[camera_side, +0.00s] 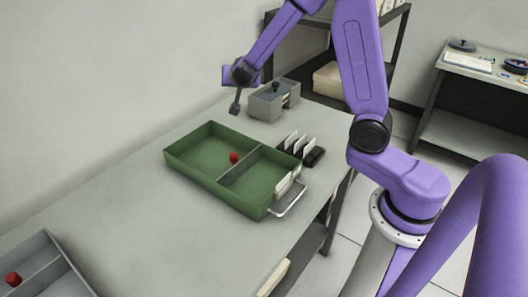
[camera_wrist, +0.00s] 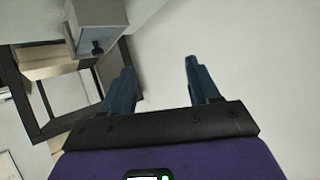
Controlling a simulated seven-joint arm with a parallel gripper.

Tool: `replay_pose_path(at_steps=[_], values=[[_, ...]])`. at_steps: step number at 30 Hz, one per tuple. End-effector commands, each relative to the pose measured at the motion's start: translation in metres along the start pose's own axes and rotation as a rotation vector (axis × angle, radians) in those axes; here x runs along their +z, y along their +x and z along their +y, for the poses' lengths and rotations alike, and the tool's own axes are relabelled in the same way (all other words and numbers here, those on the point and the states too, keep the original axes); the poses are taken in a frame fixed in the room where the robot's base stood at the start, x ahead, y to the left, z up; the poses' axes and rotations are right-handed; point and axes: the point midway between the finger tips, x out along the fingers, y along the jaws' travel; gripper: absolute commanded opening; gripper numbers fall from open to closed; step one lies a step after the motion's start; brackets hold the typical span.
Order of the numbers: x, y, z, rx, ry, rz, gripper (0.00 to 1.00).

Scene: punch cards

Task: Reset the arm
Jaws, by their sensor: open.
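My gripper (camera_side: 236,106) is raised over the far part of the table, just left of a grey box with a black knob (camera_side: 272,102). In the wrist view my gripper (camera_wrist: 156,78) shows two dark blue fingers spread apart with nothing between them. The same grey box (camera_wrist: 95,25) shows at the upper left of the wrist view. My purple arm reaches in from the right in the side view.
A green divided tray (camera_side: 190,176) holds a red piece (camera_side: 234,158) and white cards (camera_side: 285,184). A black card rack (camera_side: 314,157) stands beside it. A grey divided tray (camera_side: 70,280) with a red piece (camera_side: 13,279) lies at lower left. The table (camera_side: 110,195) between the trays is clear.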

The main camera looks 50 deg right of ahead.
Motion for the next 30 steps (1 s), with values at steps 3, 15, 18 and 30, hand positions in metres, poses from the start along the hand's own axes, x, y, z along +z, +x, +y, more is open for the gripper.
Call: replay_pose_path(at_steps=[3,15,18,30], values=[[0.021,-0.032,-0.046,-0.251,-0.083,-0.088,0.61],[0.127,-0.192,-0.083,-0.871,-0.534,-0.478,0.61],[0.151,-0.23,-0.061,-0.962,-0.689,-0.574,0.61],[0.199,-0.309,0.094,-1.019,-1.408,-0.815,0.61]])
